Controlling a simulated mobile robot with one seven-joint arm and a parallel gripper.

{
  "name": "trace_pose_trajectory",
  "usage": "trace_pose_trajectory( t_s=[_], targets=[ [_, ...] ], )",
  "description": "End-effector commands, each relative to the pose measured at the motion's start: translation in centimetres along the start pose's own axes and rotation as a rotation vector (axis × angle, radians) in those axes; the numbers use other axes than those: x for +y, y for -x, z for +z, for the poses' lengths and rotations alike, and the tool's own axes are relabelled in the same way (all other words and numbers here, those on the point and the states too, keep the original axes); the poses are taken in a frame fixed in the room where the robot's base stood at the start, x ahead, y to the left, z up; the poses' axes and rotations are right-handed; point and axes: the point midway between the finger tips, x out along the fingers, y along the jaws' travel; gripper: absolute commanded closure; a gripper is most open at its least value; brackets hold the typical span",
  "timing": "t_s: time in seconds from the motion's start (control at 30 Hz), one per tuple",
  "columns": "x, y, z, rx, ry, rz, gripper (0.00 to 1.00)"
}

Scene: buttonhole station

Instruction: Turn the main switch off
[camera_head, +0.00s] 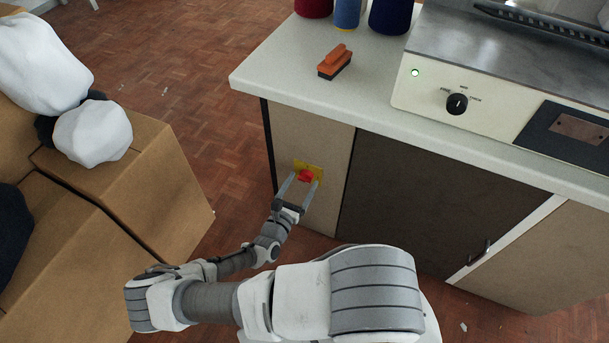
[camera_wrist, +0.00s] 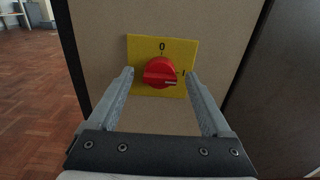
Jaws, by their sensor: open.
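The main switch is a red rotary knob (camera_wrist: 160,72) on a yellow plate (camera_wrist: 180,48) marked 0 at the top and I at the right. Its pale pointer mark points right, toward the I. In the head view the red knob (camera_head: 305,176) sits on the front panel of the bench, near its left end. My gripper (camera_wrist: 162,78) is open, with one finger on each side of the knob. It also shows in the head view (camera_head: 300,181). I see gaps between the fingers and the knob in the wrist view; whether the fingertips touch the plate I cannot tell.
A cream machine (camera_head: 460,100) with a lit green lamp (camera_head: 415,73) and a black dial (camera_head: 457,104) stands on the worktop (camera_head: 300,75). Cardboard boxes (camera_head: 165,190) stand left of my arm.

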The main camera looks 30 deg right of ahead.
Motion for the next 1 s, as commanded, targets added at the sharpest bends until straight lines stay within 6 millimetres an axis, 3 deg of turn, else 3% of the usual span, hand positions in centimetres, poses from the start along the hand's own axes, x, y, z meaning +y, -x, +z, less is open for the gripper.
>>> trace_pose_trajectory(
  t_s=[0.53,1.0],
  targets=[
    [-0.2,-0.4,0.03,-0.001,0.001,0.004,0.19],
    [-0.18,-0.39,0.02,0.0,0.0,0.004,1.0]
  ],
)
